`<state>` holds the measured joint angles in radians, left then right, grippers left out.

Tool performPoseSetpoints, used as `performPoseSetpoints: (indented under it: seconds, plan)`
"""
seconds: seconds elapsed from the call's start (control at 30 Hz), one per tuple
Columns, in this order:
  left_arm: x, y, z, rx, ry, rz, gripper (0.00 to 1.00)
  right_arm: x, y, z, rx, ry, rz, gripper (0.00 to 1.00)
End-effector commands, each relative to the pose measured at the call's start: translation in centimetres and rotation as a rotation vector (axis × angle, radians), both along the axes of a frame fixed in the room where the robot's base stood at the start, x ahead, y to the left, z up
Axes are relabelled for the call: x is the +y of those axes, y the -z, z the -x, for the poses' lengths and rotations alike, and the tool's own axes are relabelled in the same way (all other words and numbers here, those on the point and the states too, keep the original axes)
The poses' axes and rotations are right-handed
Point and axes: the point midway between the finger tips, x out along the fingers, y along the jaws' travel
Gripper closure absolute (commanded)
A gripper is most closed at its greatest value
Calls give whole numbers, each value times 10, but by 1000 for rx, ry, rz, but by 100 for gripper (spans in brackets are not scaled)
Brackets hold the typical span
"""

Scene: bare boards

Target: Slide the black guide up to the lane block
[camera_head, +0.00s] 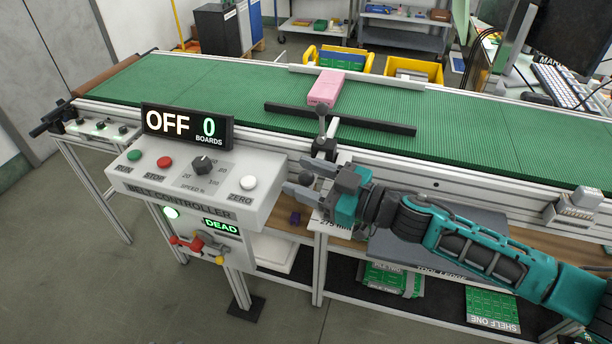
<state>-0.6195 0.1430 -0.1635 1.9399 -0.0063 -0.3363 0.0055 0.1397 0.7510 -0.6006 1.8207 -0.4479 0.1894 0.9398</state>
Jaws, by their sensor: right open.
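The black guide (374,122) is a long dark bar lying along the green belt. A clamp with a knob (324,143) on the near rail joins its middle. The pink lane block (326,87) sits on the belt just beyond the guide; the knob post partly covers its near edge, and I cannot tell whether block and guide touch. My right gripper (299,180) is open and empty, in front of the rail, below and slightly left of the clamp, apart from the guide. My left gripper is not in view.
The belt controller (190,190) stands left of my right gripper, with a display (187,126) reading OFF and 0 boards. A white strip (355,76) runs along the belt's far side. The green belt (480,125) is clear to the right. A white device (575,208) sits at the right rail.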

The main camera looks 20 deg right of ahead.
Motion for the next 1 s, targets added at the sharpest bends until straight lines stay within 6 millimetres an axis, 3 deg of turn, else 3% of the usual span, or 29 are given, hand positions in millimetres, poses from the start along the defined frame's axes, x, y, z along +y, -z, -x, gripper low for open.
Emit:
performPoseSetpoints:
  seconds: [0.27, 0.8, 1.0]
  plan:
    - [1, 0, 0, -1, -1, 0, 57, 1, 0, 0, 1, 0, -1, 46]
    - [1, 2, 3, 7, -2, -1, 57, 1, 0, 0, 0, -1, 0, 98]
    - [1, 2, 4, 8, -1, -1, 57, 1, 0, 0, 0, -1, 0, 100]
